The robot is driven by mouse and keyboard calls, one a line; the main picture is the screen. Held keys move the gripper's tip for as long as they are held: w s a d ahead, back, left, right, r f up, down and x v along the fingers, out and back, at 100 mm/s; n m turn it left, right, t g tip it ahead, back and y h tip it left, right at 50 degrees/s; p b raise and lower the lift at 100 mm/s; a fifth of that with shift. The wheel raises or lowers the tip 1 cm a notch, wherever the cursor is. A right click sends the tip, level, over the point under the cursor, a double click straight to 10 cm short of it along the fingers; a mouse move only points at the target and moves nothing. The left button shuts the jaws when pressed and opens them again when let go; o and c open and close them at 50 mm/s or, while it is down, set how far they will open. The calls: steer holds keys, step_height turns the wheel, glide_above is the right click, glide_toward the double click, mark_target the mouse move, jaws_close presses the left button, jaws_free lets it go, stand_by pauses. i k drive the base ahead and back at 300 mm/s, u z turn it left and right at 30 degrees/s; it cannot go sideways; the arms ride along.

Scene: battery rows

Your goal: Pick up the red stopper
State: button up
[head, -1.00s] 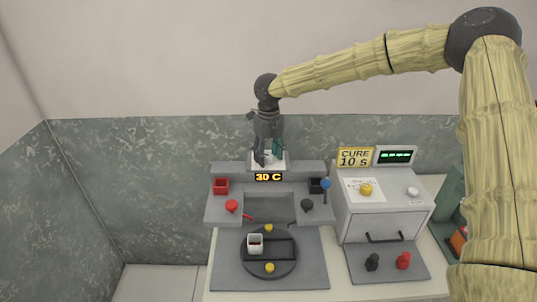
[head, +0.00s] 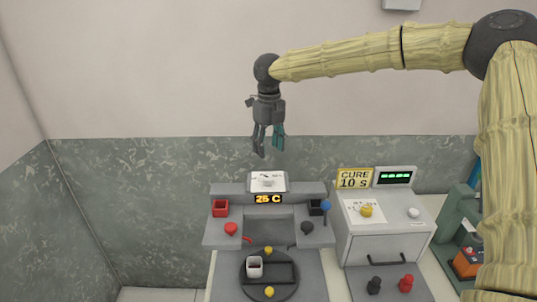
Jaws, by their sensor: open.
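A small red stopper (head: 406,283) stands upright on a grey mat at the lower right in the head view. A black stopper (head: 374,285) of similar shape stands to its left. My gripper (head: 268,148) points down with its fingers apart and nothing between them. It hangs in the air above the grey station's white top pad, well up and to the left of the red stopper. Nothing covers the red stopper.
The grey station has a "25 C" display (head: 268,199), red box (head: 220,208), dark box (head: 316,207), red scoop-like piece (head: 231,228) and round turntable (head: 246,287) bearing a white cup (head: 254,267).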

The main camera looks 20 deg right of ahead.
mark_target(405, 285)
steer(key=k, duration=1)
